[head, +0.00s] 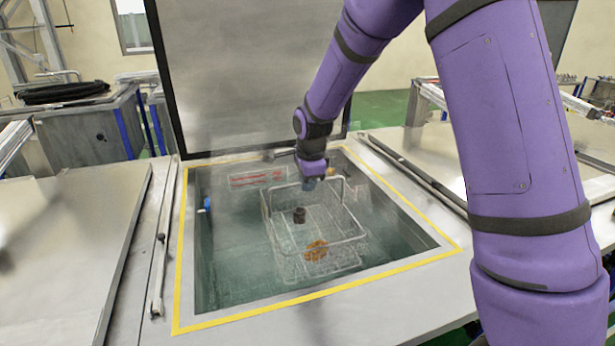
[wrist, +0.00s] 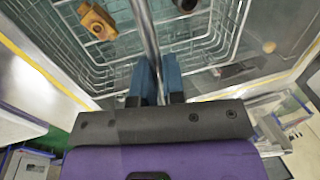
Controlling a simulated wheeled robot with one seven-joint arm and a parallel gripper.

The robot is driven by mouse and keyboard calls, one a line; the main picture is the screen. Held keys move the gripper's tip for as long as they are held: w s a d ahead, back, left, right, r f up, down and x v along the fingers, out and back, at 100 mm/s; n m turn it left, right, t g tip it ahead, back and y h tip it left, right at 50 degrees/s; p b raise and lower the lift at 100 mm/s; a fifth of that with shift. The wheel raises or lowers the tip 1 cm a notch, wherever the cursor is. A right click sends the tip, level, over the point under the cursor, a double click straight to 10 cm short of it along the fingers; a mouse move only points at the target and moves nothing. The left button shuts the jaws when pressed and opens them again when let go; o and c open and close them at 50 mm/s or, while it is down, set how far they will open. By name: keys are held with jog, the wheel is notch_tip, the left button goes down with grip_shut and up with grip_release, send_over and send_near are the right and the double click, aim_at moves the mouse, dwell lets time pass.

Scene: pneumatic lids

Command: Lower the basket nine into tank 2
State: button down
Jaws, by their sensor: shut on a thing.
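The wire basket (head: 272,222) hangs inside the open tank (head: 190,270), its lower part at or in the greenish liquid. It holds a brown-orange part (head: 316,251) and a dark cylindrical part (head: 299,215). My gripper (head: 312,182) is at the basket's far side, shut on its handle bar. In the wrist view the blue fingers of my gripper (wrist: 157,80) close around the metal bar (wrist: 146,30), with the basket's wire mesh (wrist: 60,35) beyond. No basket or tank number is readable.
The tank's lid (head: 240,80) stands raised behind the opening. Yellow tape (head: 320,293) edges the rim. A closed flat cover (head: 65,250) lies to the left. A blue fitting (head: 207,204) sits on the tank's left inner wall. Haze hangs over the liquid.

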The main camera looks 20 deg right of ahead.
send_over(307, 237)
jog(key=shift+s+f+x, duration=0.1)
jog(key=shift+s+x, duration=0.45)
jog(key=shift+x, duration=1.8)
jog(key=shift+s+f+x, duration=0.15)
jog(key=shift+s+x, duration=0.45)
jog(key=shift+x, duration=1.75)
jog(key=shift+s+f+x, duration=0.1)
jog(key=shift+s+x, duration=0.45)
jog(key=shift+x, duration=1.8)
jog(key=shift+f, duration=0.6)
jog(key=c, duration=1.2)
grip_release()
jog(key=shift+o, duration=0.4)
jog(key=shift+s, duration=0.1)
jog(key=w+v, duration=0.2)
jog(key=v, duration=2)
jog(key=shift+w+r, duration=0.2)
jog(key=shift+r, duration=0.35)
